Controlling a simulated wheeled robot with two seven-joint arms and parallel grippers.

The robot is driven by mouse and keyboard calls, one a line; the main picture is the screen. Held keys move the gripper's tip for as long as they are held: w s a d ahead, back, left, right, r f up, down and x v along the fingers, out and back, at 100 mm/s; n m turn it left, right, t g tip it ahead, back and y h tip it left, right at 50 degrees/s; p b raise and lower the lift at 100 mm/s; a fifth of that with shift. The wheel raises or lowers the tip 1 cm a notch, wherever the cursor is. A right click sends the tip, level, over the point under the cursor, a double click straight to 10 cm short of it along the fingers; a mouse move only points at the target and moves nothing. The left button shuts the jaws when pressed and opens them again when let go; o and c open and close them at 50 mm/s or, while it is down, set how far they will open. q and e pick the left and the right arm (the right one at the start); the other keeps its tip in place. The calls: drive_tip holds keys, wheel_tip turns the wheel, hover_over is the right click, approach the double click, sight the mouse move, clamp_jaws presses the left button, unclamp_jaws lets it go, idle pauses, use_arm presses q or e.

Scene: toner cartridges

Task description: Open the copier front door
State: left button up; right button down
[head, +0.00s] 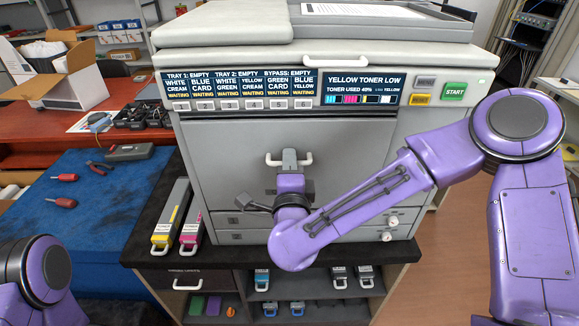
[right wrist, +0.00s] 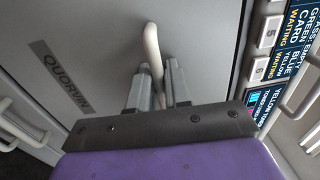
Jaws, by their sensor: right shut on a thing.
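The copier's grey front door (head: 345,150) stands closed or nearly so under the control panel, with a white bar handle (head: 305,158) near its upper middle. My right gripper (head: 289,158) is at this handle. In the right wrist view the two fingers (right wrist: 158,85) are on either side of the handle (right wrist: 152,50), shut on it. My left gripper is out of view; only part of my left arm shows at the lower left of the head view.
A yellow toner box (head: 171,215) and a magenta one (head: 191,228) stand left of the copier on the dark stand. Paper drawers (head: 250,220) lie below the door. A blue mat (head: 90,200) with tools covers the left table. Floor at right is partly clear.

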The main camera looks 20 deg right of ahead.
use_arm(q)
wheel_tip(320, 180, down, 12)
drive_tip(key=b, duration=1.1)
use_arm(e)
drive_tip(key=s+a+f+t+h, duration=0.1)
drive_tip(key=s+f+t, duration=0.1)
drive_tip(key=s, duration=0.3)
drive_tip(key=shift+s+a+t, duration=0.3)
drive_tip(key=shift+t, duration=0.4)
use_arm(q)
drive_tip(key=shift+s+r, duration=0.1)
use_arm(e)
drive_tip(key=c, duration=0.7)
unclamp_jaws()
